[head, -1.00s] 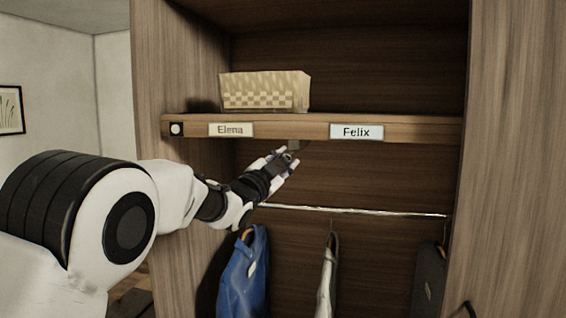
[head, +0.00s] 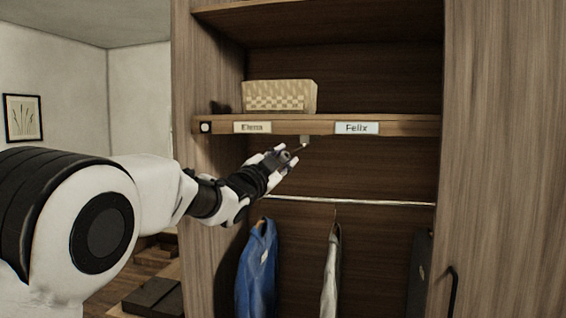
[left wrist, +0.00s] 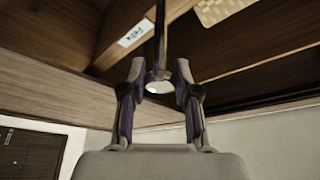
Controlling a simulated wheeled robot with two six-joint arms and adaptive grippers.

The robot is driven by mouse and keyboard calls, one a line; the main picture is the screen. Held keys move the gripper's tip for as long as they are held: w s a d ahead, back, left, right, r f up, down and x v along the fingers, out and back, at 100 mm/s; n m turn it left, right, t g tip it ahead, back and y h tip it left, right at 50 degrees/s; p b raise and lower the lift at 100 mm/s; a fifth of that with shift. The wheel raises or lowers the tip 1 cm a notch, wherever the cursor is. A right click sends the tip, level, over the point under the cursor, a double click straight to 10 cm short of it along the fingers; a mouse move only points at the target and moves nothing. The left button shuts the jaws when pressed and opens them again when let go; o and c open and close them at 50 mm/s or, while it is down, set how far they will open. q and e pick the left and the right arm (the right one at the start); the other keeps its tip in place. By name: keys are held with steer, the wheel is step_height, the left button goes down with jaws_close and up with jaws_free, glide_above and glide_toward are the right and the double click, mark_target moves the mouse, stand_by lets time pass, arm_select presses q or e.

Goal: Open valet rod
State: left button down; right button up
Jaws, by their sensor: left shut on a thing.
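The valet rod (left wrist: 160,38) is a thin dark bar under the shelf, with a pale round end close to my fingers in the left wrist view. In the head view its small grey mount (head: 304,139) sits under the shelf's front, between the Elena and Felix labels. My left gripper (head: 286,154) is just below and left of the mount. In the left wrist view, the fingers of my left gripper (left wrist: 160,76) flank the rod's end and are shut on it. The fingers partly hide the contact. My right gripper is in neither view.
The shelf (head: 310,124) carries a woven basket (head: 280,97). Below, a hanging rail (head: 350,202) holds a blue garment (head: 257,270) and a pale one (head: 331,270). Wooden side walls bound the wardrobe; a door handle (head: 452,290) is at right.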

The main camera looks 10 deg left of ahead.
arm_select(q)
steer(key=shift+r, duration=0.1)
steer(key=c, duration=1.1)
jaws_free()
steer(key=shift+d, duration=0.1)
steer(key=shift+s, duration=0.1)
steer(key=v, duration=1.1)
steer(key=shift+s, duration=0.35)
